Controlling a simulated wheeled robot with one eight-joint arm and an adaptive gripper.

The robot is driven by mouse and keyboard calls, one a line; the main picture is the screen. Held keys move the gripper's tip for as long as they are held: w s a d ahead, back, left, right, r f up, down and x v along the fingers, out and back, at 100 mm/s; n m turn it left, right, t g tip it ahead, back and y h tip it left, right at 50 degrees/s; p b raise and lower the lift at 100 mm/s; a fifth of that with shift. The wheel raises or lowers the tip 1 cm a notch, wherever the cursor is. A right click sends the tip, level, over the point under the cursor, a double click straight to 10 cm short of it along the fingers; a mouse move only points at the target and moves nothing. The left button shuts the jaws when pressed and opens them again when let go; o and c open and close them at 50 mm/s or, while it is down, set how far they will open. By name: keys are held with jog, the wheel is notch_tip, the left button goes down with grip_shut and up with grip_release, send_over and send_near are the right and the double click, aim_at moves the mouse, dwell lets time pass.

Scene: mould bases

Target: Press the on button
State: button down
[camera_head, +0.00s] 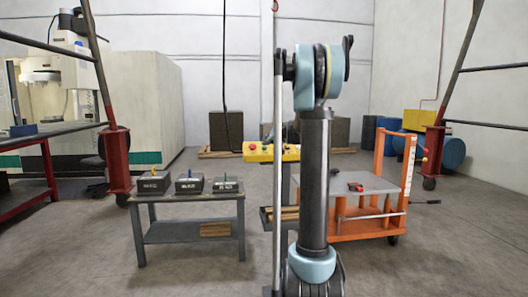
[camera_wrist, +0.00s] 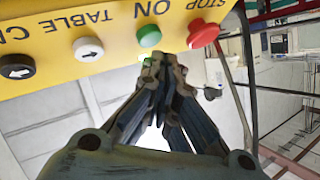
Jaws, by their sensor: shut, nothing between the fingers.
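A yellow control box (camera_head: 258,157) hangs in the head view, its right part close to my arm. In the wrist view the yellow panel (camera_wrist: 115,20) fills the top, its lettering upside down. The green button (camera_wrist: 149,36) sits by the word ON. A red button (camera_wrist: 203,33) by STOP is to its right; a white arrow button (camera_wrist: 87,49) and a black one (camera_wrist: 16,66) are to its left. My gripper (camera_wrist: 163,62) is shut and empty, its tips just below the green button in the picture. I cannot tell whether they touch the panel. My arm hides the gripper in the head view.
A grey table (camera_head: 190,196) with several mould blocks stands left of the box. An orange cart (camera_head: 384,222) with a grey top stands right of my arm. A thin upright pole (camera_head: 278,100) and hanging cable (camera_head: 225,70) are near the box. Front-left floor is clear.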

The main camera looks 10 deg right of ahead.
jog(key=shift+s+r, duration=0.4)
jog(key=shift+r, duration=0.35)
jog(key=shift+s+r, duration=0.45)
jog(key=shift+r, duration=0.25)
jog(key=shift+s+r, duration=0.4)
jog(key=shift+r, duration=0.35)
